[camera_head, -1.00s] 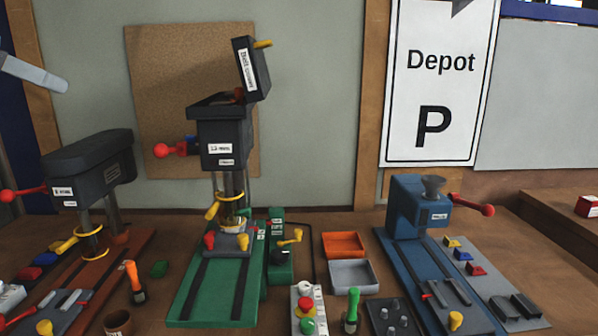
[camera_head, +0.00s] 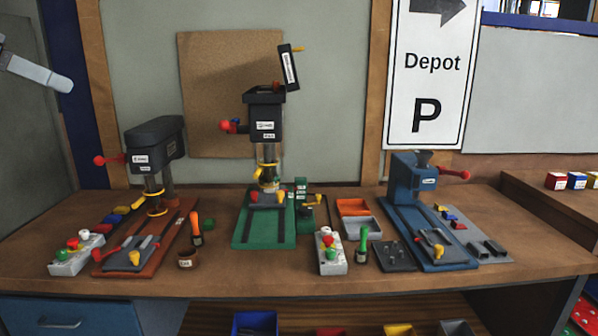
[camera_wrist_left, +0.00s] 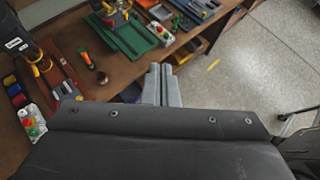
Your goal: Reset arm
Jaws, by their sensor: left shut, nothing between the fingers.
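My left gripper (camera_head: 66,85) shows at the far left of the head view, held up in front of the grey wall, well above and left of the workbench. In the left wrist view its two grey fingers (camera_wrist_left: 161,86) lie together, shut with nothing between them. Past the fingertips are the bench edge and the floor. My right gripper is in neither view.
The workbench (camera_head: 330,284) carries a dark drill press (camera_head: 155,143), another on a green base (camera_head: 250,238), and a blue machine (camera_head: 408,185). Control boxes, trays and brushes stand between them. Open grey floor (camera_wrist_left: 245,75) lies beside the bench.

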